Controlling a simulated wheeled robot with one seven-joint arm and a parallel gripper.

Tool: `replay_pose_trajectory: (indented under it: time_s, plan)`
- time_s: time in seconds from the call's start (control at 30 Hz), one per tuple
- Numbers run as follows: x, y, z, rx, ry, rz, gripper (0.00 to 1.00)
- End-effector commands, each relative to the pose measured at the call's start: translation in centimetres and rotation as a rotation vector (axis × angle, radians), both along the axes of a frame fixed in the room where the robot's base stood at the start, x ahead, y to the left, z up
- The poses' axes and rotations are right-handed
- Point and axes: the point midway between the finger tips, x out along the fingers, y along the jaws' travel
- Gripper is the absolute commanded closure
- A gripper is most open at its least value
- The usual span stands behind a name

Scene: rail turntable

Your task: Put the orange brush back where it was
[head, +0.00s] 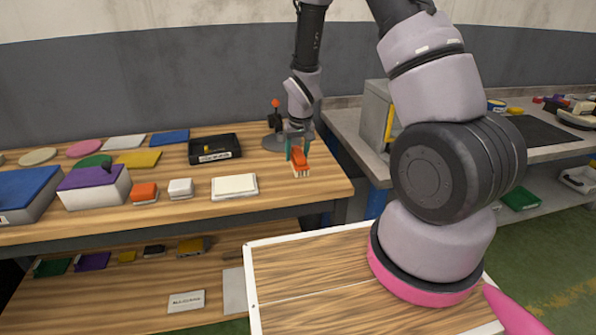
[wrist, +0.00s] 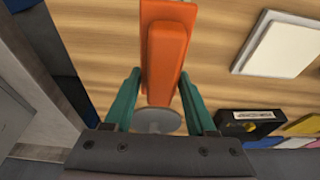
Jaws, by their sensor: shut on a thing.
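The orange brush (head: 299,158) is in my gripper (head: 297,142) at the right end of the wooden workbench. Its pale bristles point down at the bench top; I cannot tell whether they touch it. In the wrist view the orange brush (wrist: 166,45) runs up between the two teal fingers of my gripper (wrist: 159,76), which are closed about it. Part of the brush is hidden by the fingers in the head view.
A grey round base with a red-knobbed stick (head: 276,122) stands close behind my gripper. A black tray (head: 214,148) and a cream block (head: 234,187) lie to the left. Blocks and coloured discs fill the bench's left side. A grey box (head: 376,120) stands right, across a gap.

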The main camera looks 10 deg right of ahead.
Motion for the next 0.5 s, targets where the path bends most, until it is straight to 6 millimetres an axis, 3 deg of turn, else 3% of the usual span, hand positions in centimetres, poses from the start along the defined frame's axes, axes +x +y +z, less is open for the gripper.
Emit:
replay_pose_trajectory:
  time_s: [0.4,0.5]
  plan:
    - [0.0,0.0,-4.7,-0.001,0.0,0.002,1.0]
    - [0.1,0.0,-4.9,0.0,-0.002,0.001,1.0]
